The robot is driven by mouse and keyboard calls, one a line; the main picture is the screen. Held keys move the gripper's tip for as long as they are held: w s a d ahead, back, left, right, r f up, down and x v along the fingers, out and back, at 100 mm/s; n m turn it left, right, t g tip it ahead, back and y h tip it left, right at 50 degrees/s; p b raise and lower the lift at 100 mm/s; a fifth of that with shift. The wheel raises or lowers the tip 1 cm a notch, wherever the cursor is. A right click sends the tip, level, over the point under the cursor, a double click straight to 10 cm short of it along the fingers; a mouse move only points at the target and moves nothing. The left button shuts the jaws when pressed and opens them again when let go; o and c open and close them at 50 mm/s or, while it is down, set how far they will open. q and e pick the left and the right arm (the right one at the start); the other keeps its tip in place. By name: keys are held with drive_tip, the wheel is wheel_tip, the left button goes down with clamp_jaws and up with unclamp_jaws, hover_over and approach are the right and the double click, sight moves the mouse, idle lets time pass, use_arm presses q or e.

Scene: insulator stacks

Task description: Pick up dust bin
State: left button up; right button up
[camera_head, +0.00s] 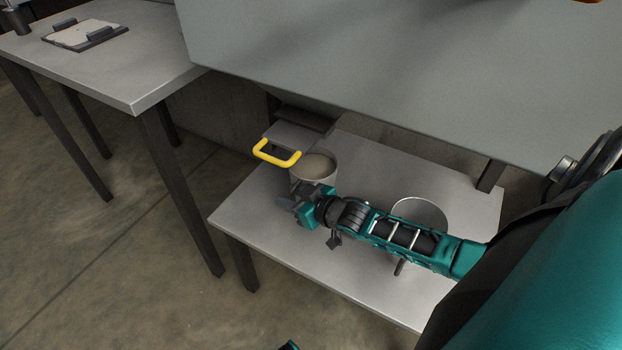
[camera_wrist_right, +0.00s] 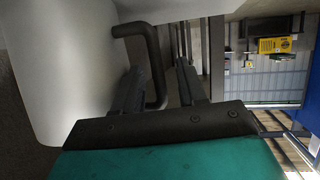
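A pale round container (camera_head: 318,166), which looks like the bin, stands on the low grey table, open at the top. My right gripper (camera_head: 290,203) is at its near side and hides its lower part. In the right wrist view the white wall of the container (camera_wrist_right: 55,70) fills the left side. Its dark bent handle (camera_wrist_right: 153,60) runs down between the two fingers of my right gripper (camera_wrist_right: 160,82), which are apart. I cannot tell whether a finger touches the handle.
A yellow handle (camera_head: 277,156) on a grey item sits right behind the container. Another round, rimmed object (camera_head: 420,208) is partly hidden behind my right forearm. A large grey surface (camera_head: 400,75) overhangs the low table (camera_head: 265,240). A taller table (camera_head: 130,75) with a clipboard (camera_head: 85,34) stands left.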

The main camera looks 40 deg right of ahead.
clamp_jaws()
drive_tip(key=shift+r, duration=0.25)
idle(0.5)
